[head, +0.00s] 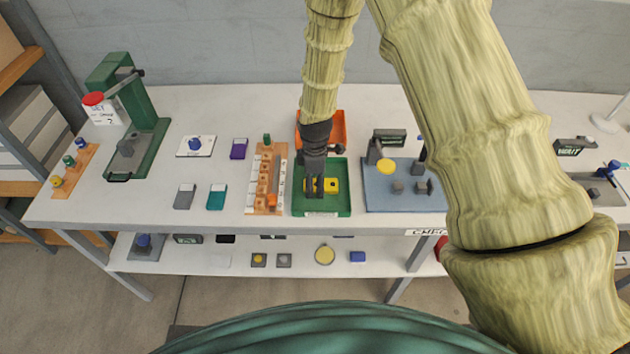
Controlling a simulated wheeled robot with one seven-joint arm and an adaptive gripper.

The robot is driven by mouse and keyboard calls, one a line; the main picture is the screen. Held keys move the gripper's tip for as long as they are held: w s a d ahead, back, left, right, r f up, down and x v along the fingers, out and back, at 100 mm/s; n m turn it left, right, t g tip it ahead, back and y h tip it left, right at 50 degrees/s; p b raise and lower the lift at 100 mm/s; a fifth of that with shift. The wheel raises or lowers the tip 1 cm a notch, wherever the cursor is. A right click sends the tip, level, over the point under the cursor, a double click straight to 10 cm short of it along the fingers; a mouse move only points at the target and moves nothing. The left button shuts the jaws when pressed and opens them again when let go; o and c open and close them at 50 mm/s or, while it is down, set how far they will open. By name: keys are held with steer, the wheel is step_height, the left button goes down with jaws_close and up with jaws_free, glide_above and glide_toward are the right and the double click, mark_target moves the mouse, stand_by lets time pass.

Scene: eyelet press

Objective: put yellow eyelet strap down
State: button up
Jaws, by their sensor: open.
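The yellow eyelet strap (331,185) lies in the green tray (322,211) on the table. It looks like a small yellow block with a dark spot. My gripper (316,192) points down over the green tray, with its fingers at the left part of the yellow strap. The gripper is open. The fingers hide part of the strap, and I cannot tell whether they touch it.
An orange tray (336,127) stands behind the green one. A wooden rack (263,205) is close on the left, and a blue fixture board (385,203) is on the right. A green press (140,130) stands at the far left.

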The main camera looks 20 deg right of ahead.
mark_target(315, 185)
step_height(315, 185, up, 12)
steer(key=b, duration=0.4)
steer(key=shift+r, duration=0.15)
stand_by(0.4)
stand_by(0.4)
